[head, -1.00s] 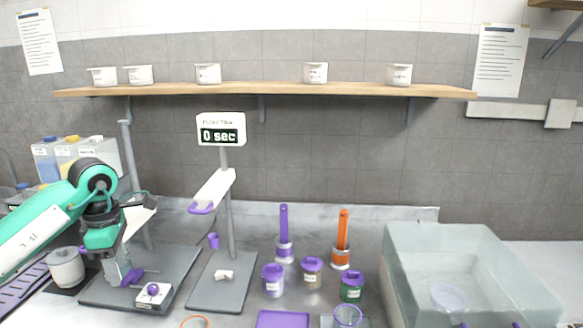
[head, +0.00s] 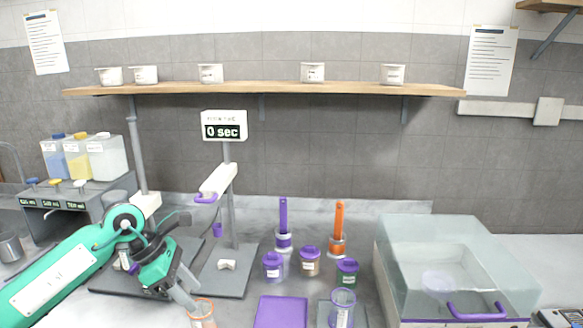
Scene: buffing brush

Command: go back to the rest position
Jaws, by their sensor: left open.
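My left gripper (head: 184,298) is open at the lower left, angled down to the right. Its tips are close beside a cup with an orange rim (head: 203,312) at the bottom edge; I cannot tell whether they touch. Nothing shows clearly between its fingers. My right gripper is not in view. A purple brush (head: 283,215) and an orange brush (head: 339,217) stand upright in holders at the back of the bench.
A clear box (head: 455,260) is at right. A timer stand (head: 228,270) and dispenser bottles (head: 104,155) are at left.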

